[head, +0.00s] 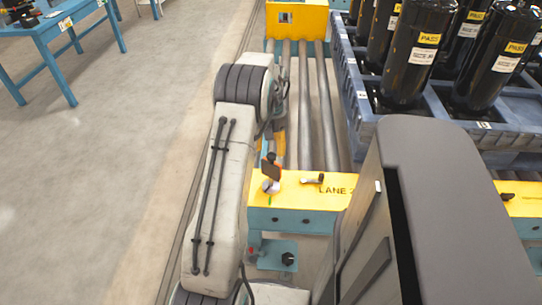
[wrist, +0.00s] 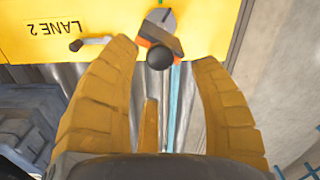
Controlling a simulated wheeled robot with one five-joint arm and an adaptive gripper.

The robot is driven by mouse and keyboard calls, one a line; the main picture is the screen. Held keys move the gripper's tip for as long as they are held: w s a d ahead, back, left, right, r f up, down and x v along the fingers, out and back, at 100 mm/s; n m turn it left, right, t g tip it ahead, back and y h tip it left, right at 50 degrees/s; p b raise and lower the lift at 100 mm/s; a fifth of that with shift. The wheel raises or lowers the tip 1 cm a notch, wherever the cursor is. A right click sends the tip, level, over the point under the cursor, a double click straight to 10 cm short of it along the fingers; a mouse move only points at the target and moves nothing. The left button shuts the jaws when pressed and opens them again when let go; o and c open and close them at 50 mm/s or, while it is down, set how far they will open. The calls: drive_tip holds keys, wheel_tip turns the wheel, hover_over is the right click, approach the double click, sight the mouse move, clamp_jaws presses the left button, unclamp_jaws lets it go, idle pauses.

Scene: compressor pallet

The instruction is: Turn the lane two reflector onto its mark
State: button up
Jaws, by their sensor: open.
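The lane two reflector (head: 271,172) stands on the yellow plate (head: 300,205) marked LANE 2. It has a grey round base, a dark tilted plate with orange edges and a black ball knob. In the wrist view the reflector (wrist: 162,38) is at top centre, its knob towards me. My gripper (wrist: 164,54) is open, with its two yellow fingers apart on either side of the knob in the picture. I cannot tell whether either finger touches it. A small green mark (head: 270,199) shows beside the base in the head view.
A small lever (head: 312,180) sits right of the reflector, and also shows in the wrist view (wrist: 90,43). Metal rollers (head: 304,100) run behind the plate. A blue crate (head: 365,125) of black compressors (head: 415,55) stands right. Open floor lies left, with a blue table (head: 50,25).

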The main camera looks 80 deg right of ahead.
sight(271, 155)
drive_tip(key=shift+f, duration=2.4)
drive_tip(key=shift+o, duration=0.2)
clamp_jaws()
